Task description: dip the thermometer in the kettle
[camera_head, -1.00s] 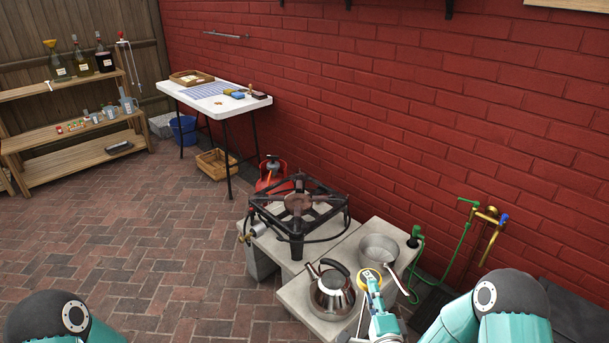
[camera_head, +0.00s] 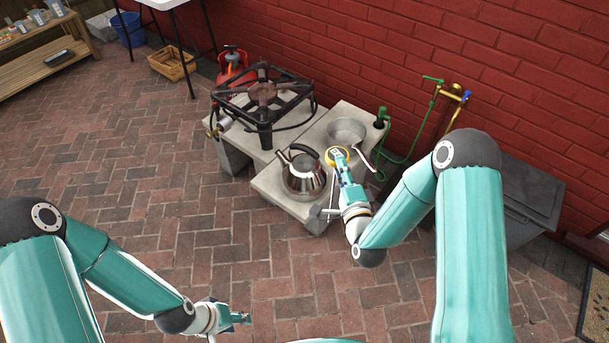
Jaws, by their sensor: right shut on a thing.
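The steel kettle (camera_head: 303,183) with a black handle stands on the low concrete slab, its spout toward the back left. My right gripper (camera_head: 340,163) is at the kettle's right side, shut on a round yellow-rimmed thing (camera_head: 332,153), which looks like the thermometer's dial. Its stem is not clearly visible, and I cannot tell whether any of it is in the kettle. My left gripper (camera_head: 240,318) is low over the brick paving, well away from the kettle. It is too small and edge-on to tell open from shut.
A steel saucepan (camera_head: 347,131) stands just behind the dial, its handle toward the front right. The black burner (camera_head: 263,98) is at the back left, with a red gas bottle (camera_head: 231,62) behind. A green hose (camera_head: 398,152) runs right of the slab. The paving in front is clear.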

